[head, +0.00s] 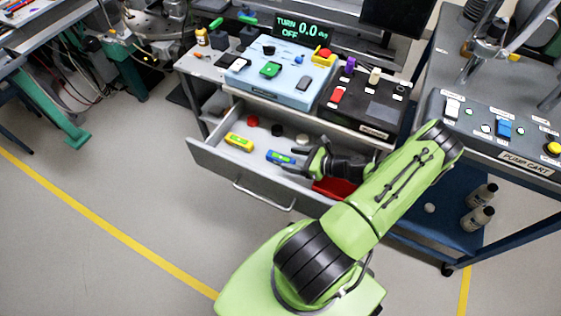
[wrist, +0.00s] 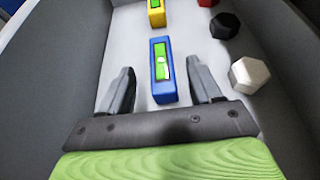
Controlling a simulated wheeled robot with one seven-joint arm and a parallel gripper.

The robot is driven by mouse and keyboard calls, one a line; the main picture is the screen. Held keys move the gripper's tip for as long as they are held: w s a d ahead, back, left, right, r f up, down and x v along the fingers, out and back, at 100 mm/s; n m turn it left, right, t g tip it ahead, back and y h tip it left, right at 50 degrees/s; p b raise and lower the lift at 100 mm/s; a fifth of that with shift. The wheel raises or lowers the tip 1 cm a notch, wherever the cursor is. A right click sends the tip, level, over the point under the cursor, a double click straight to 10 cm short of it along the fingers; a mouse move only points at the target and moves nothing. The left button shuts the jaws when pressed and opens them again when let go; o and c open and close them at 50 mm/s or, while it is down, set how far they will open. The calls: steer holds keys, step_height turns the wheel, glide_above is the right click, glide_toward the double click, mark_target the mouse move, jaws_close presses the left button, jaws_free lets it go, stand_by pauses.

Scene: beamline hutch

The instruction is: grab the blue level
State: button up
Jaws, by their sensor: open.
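The blue level (head: 281,157) lies in the open drawer, a small blue block with a green top and a vial. In the wrist view the blue level (wrist: 162,88) lies ahead of my gripper (wrist: 163,85), its near end between the two fingers. The fingers are apart, with a gap on each side of the level. In the head view my gripper (head: 308,160) is inside the drawer, just right of the level. Nothing is held.
The drawer (head: 235,180) has raised walls. A yellow level (head: 239,142) lies beyond the blue one. A red piece (wrist: 207,2), a black hex piece (wrist: 225,26) and a white hex piece (wrist: 250,74) lie to the right in the wrist view.

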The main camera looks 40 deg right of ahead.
mark_target(279, 156)
steer(key=b+x, duration=0.1)
steer(key=x, duration=0.4)
steer(key=shift+w+f+b, duration=0.1)
steer(key=shift+f+b, duration=0.2)
steer(key=shift+b, duration=0.1)
steer(key=shift+r, duration=0.1)
steer(key=shift+c, duration=0.5)
steer(key=shift+r, duration=0.1)
steer(key=c, duration=1)
